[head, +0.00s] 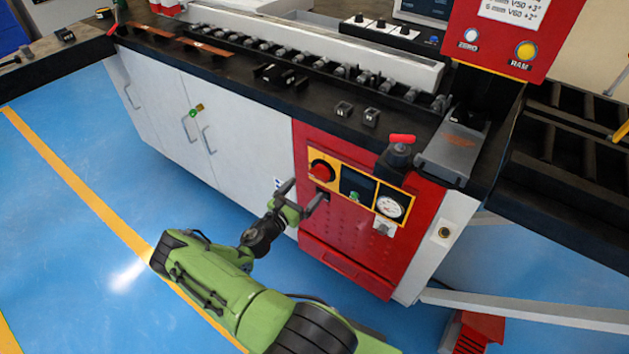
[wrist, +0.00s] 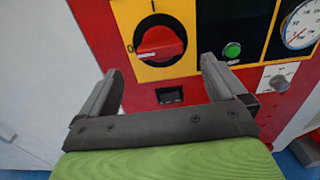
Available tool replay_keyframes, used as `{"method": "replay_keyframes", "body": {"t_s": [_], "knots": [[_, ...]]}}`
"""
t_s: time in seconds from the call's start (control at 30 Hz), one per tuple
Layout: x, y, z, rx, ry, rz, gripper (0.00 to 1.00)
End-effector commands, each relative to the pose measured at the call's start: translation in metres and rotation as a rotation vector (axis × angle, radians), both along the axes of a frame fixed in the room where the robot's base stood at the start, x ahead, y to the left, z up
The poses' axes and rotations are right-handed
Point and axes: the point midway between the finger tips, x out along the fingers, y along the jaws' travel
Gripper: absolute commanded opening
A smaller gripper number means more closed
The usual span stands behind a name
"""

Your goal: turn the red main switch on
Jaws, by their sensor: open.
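The red main switch (head: 321,170) is a round knob on a yellow plate at the upper left of the red cabinet front. In the wrist view the switch (wrist: 160,42) shows its grip bar lying roughly horizontal, one end by the "0" mark on the left. The "I" mark is at the top of the plate. My gripper (head: 306,192) is open and empty, in front of the cabinet and just below the switch. In the wrist view the fingers of my gripper (wrist: 161,68) stand apart, left and right below the knob, not touching it.
Right of the switch are a dark display (head: 356,182), a green button (wrist: 232,50) and a dial gauge (head: 390,207). A small black socket (wrist: 170,95) sits below the switch. White cabinet doors (head: 180,120) are left; the blue floor is open.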

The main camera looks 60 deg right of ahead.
Motion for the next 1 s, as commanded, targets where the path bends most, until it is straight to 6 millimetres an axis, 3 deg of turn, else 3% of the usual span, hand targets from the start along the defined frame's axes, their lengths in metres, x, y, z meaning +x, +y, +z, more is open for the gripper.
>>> {"method": "replay_keyframes", "body": {"t_s": [0.1,0.3,0.63,1.0], "knots": [[-0.006,-0.03,-0.002,-0.001,-0.006,-0.005,0.98],[-0.011,-0.063,-0.001,0.001,-0.003,-0.003,0.98],[-0.011,-0.069,0.0,0.001,-0.002,0.0,0.98],[-0.011,-0.069,0.0,0.001,-0.002,-0.001,0.42]]}}
